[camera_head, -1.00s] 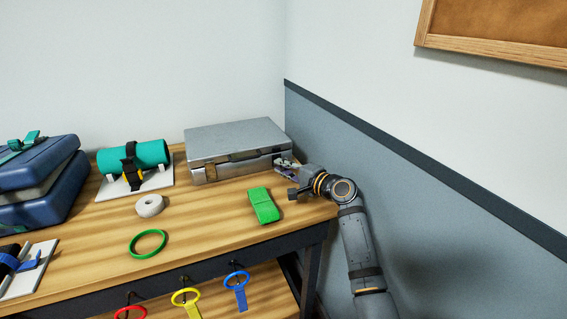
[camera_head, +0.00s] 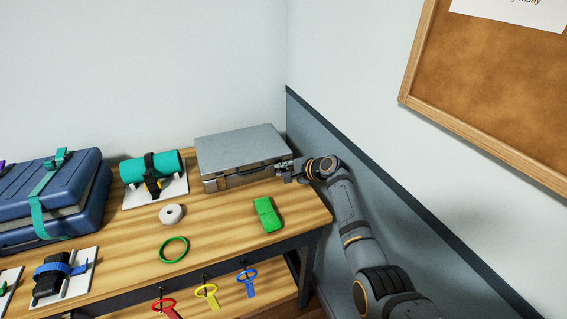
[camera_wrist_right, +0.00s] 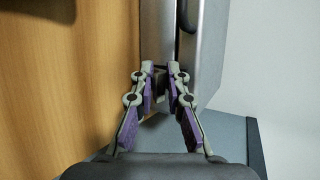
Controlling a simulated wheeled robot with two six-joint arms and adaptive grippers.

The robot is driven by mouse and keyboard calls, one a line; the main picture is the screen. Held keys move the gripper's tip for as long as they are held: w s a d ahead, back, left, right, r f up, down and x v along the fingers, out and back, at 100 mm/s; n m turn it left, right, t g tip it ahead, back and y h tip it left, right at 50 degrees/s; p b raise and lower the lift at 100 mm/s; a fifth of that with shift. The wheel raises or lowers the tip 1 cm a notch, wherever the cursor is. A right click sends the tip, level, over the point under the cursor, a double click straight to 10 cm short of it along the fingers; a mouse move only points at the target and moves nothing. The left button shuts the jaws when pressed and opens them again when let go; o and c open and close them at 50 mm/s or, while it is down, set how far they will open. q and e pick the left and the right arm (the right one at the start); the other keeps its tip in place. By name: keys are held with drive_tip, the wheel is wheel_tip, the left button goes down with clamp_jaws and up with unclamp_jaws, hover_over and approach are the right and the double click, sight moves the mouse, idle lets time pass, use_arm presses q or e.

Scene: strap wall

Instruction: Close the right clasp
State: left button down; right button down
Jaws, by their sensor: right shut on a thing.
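The grey metal case (camera_head: 240,144) lies flat and shut on the wooden bench, near its right end. Its black handle (camera_head: 250,171) and left clasp (camera_head: 210,186) are on the front face. My right gripper (camera_head: 285,169) is at the right end of that face, covering the right clasp in the head view. In the right wrist view my right gripper (camera_wrist_right: 160,83) is shut on the small metal right clasp (camera_wrist_right: 158,75), between the purple-padded fingers at the case's edge (camera_wrist_right: 207,45). How far the clasp is turned cannot be told. My left gripper is out of view.
A green folded strap (camera_head: 267,214), a white tape roll (camera_head: 172,214) and a green ring (camera_head: 174,249) lie in front of the case. The wall (camera_head: 335,150) is close on the right.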

drive_tip(key=shift+w+r+p, duration=0.3)
drive_tip(key=shift+r+p, duration=0.1)
drive_tip(key=shift+r, duration=0.15)
drive_tip(key=c, duration=1.4)
unclamp_jaws()
drive_tip(key=shift+a+f, duration=0.1)
drive_tip(key=shift+f, duration=0.2)
drive_tip(key=shift+s, duration=0.1)
drive_tip(key=v, duration=1.2)
drive_tip(key=shift+r, duration=0.2)
